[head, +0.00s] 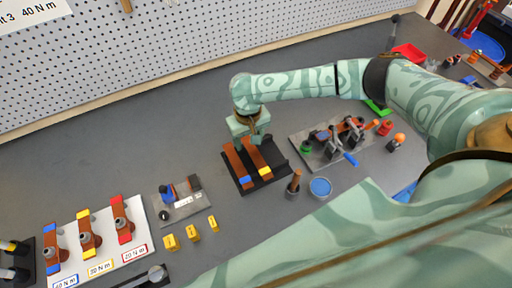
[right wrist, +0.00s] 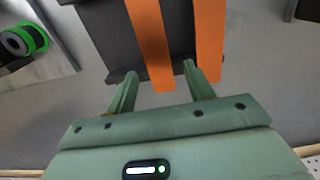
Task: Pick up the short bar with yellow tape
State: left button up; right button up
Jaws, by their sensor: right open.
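The short bar with yellow tape (head: 258,158) is copper-coloured and lies on a black tray (head: 270,183), to the right of a similar bar with blue tape (head: 236,166). My right gripper (head: 256,138) is over the far ends of the bars in the head view. In the right wrist view my open right gripper (right wrist: 160,72) has its fingers on either side of the end of one orange bar (right wrist: 149,40), apparently the yellow-taped one. The other bar (right wrist: 209,38) is outside the right finger. The tape is out of the wrist view. Finger height is unclear. My left gripper is not in view.
A grey plate with clamps and a blue handle (head: 350,158) stands right of the tray. A wooden peg (head: 294,182) and a blue round dish (head: 320,187) are nearby. A white labelled board (head: 108,245) holds taped bars at left. The grey table behind the tray is clear.

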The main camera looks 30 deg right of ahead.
dwell(0.4)
grip_shut()
